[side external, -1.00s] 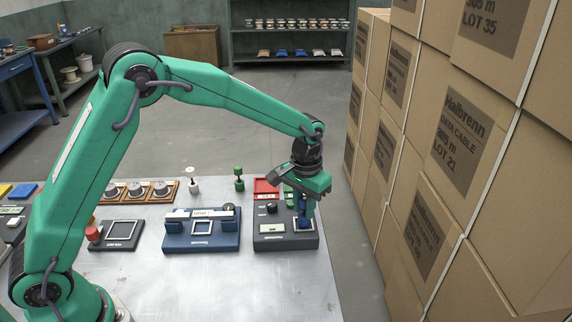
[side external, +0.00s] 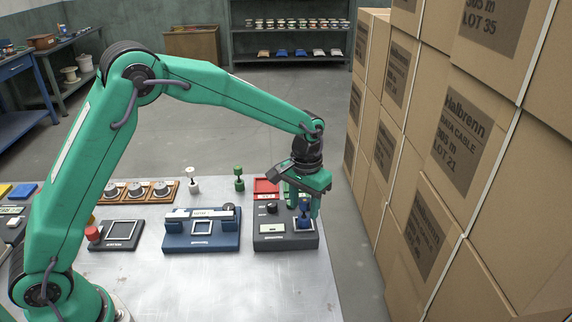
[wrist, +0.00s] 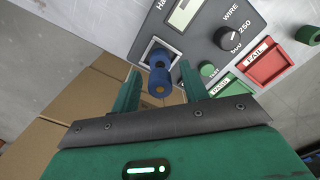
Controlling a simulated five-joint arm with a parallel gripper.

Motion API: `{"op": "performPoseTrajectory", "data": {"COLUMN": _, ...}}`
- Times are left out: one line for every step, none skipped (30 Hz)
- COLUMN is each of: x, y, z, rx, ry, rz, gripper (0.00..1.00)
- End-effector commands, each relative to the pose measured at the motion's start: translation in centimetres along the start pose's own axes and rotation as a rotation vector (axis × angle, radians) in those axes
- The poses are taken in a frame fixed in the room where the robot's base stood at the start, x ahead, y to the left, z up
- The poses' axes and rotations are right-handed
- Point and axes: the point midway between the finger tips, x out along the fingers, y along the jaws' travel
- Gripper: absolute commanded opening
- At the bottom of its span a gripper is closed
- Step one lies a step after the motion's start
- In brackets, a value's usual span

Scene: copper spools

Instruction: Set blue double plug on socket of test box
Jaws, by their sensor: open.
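The blue double plug (side external: 304,211) stands upright at the square, light-framed socket (side external: 313,229) on the right of the dark grey test box (side external: 283,243). In the wrist view the plug (wrist: 160,78) sits over the socket frame (wrist: 145,52), on the grey panel of the box (wrist: 205,28). The plug's underside is hidden, so I cannot tell how deep it sits. My gripper (side external: 304,204) is open, with its fingers on either side of the plug. In the wrist view both fingers stand apart from the plug.
Red and green trays (wrist: 277,64) lie behind the box's dial. A blue fixture (side external: 202,243) and a dark framed plate (side external: 117,234) stand to the left. Stacked cartons (side external: 420,170) rise close on the right. The table front (side external: 230,285) is clear.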

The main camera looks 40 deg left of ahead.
Motion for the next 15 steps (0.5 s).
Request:
{"op": "performPoseTrajectory", "data": {"x": -0.6, "y": 0.0, "z": 0.0, "rx": 0.000, "ry": 0.002, "rz": 0.000, "gripper": 0.44}}
{"op": "performPoseTrajectory", "data": {"x": -0.9, "y": 0.0, "z": 0.0, "rx": 0.000, "ry": 0.002, "rz": 0.000, "gripper": 0.44}}
{"op": "performPoseTrajectory", "data": {"x": -1.4, "y": 0.0, "z": -0.1, "rx": 0.000, "ry": 0.003, "rz": 0.001, "gripper": 0.44}}
{"op": "performPoseTrajectory", "data": {"x": -1.9, "y": 0.0, "z": -0.1, "rx": 0.000, "ry": 0.004, "rz": 0.001, "gripper": 0.44}}
{"op": "performPoseTrajectory", "data": {"x": -2.3, "y": 0.0, "z": 0.0, "rx": 0.000, "ry": 0.003, "rz": 0.001, "gripper": 0.44}}
{"op": "performPoseTrajectory", "data": {"x": -2.9, "y": 0.0, "z": -0.1, "rx": 0.000, "ry": 0.004, "rz": 0.001, "gripper": 0.44}}
{"op": "performPoseTrajectory", "data": {"x": -3.4, "y": 0.0, "z": -0.1, "rx": 0.000, "ry": 0.004, "rz": 0.001, "gripper": 0.44}}
{"op": "performPoseTrajectory", "data": {"x": -3.9, "y": 0.0, "z": -0.1, "rx": 0.000, "ry": 0.004, "rz": 0.001, "gripper": 0.44}}
{"op": "performPoseTrajectory", "data": {"x": -4.6, "y": 0.0, "z": -0.1, "rx": 0.000, "ry": 0.004, "rz": 0.001, "gripper": 0.44}}
{"op": "performPoseTrajectory", "data": {"x": -5.1, "y": 0.0, "z": -0.1, "rx": 0.000, "ry": 0.004, "rz": 0.001, "gripper": 0.44}}
{"op": "performPoseTrajectory", "data": {"x": -5.6, "y": 0.0, "z": -0.1, "rx": 0.000, "ry": 0.004, "rz": 0.001, "gripper": 0.44}}
{"op": "performPoseTrajectory", "data": {"x": -6.3, "y": 0.0, "z": -0.1, "rx": 0.000, "ry": 0.004, "rz": 0.001, "gripper": 0.44}}
{"op": "performPoseTrajectory", "data": {"x": -6.8, "y": 0.0, "z": -0.1, "rx": 0.000, "ry": 0.004, "rz": 0.001, "gripper": 0.44}}
{"op": "performPoseTrajectory", "data": {"x": -7.3, "y": 0.0, "z": -0.1, "rx": 0.000, "ry": 0.004, "rz": 0.001, "gripper": 0.44}}
{"op": "performPoseTrajectory", "data": {"x": -7.9, "y": 0.0, "z": -0.1, "rx": 0.000, "ry": 0.004, "rz": 0.001, "gripper": 0.44}}
